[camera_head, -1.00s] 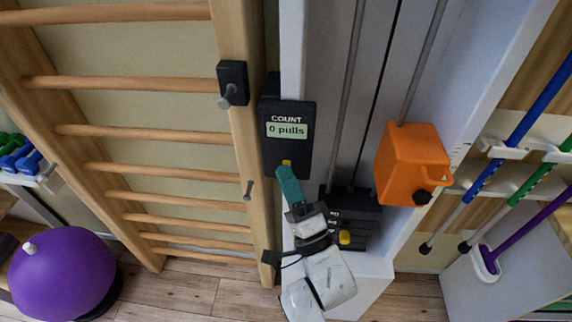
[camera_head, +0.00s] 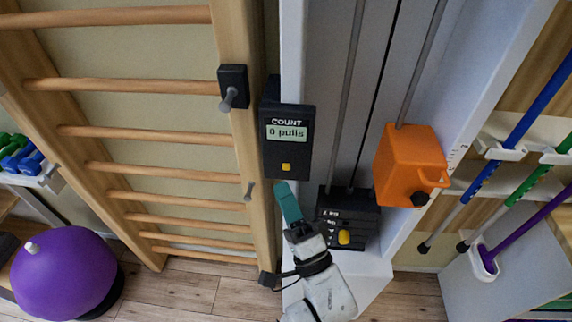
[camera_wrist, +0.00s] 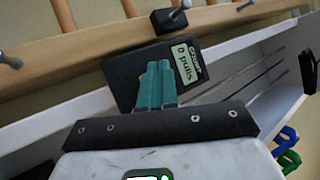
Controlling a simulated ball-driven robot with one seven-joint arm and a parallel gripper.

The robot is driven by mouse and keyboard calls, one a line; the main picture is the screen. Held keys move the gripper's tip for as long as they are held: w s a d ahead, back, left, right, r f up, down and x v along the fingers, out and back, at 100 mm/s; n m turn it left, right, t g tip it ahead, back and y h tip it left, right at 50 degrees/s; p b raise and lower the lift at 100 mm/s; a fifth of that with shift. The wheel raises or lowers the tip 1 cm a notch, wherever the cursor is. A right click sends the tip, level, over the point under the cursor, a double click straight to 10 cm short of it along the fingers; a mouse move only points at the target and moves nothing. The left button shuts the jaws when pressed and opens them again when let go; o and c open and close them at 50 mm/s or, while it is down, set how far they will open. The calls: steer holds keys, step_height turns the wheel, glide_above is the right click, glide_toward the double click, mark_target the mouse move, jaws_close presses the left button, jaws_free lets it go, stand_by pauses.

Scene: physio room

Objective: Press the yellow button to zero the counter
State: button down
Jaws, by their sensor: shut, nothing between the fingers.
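The counter box (camera_head: 288,150) is black and fixed upright on the white frame, and its display (camera_head: 286,132) reads "0 pulls" under the word COUNT. The yellow button (camera_head: 286,167) is a small square below the display, fully visible in the head view. My gripper (camera_head: 282,188) has teal fingers, shut and empty, just below the button and apart from it in the picture.
Wooden wall bars (camera_head: 150,87) stand left of the counter, with a black peg block (camera_head: 233,84) on their upright. An orange container (camera_head: 408,160) and the black weight stack (camera_head: 350,212) are to the right. A purple ball (camera_head: 66,270) rests at lower left.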

steer(key=shift+s+p, duration=0.3)
steer(key=shift+s, duration=1.25)
steer(key=s+d+f+n+g+h, duration=0.1)
steer(key=d+f+n+g+h, duration=0.4)
steer(key=d+f+g+h, duration=0.8)
steer(key=s+d+f+n+g, duration=0.2)
steer(key=s+d+f+g, duration=0.1)
steer(key=s+d, duration=0.5)
steer(key=s+d+f+n+g, duration=0.2)
steer(key=s+d+f, duration=0.3)
steer(key=s+d, duration=0.4)
steer(key=s+g, duration=0.1)
steer(key=s, duration=0.5)
steer(key=shift+s+f+n+g, duration=0.15)
steer(key=shift+n+g, duration=0.15)
steer(key=shift+n, duration=0.1)
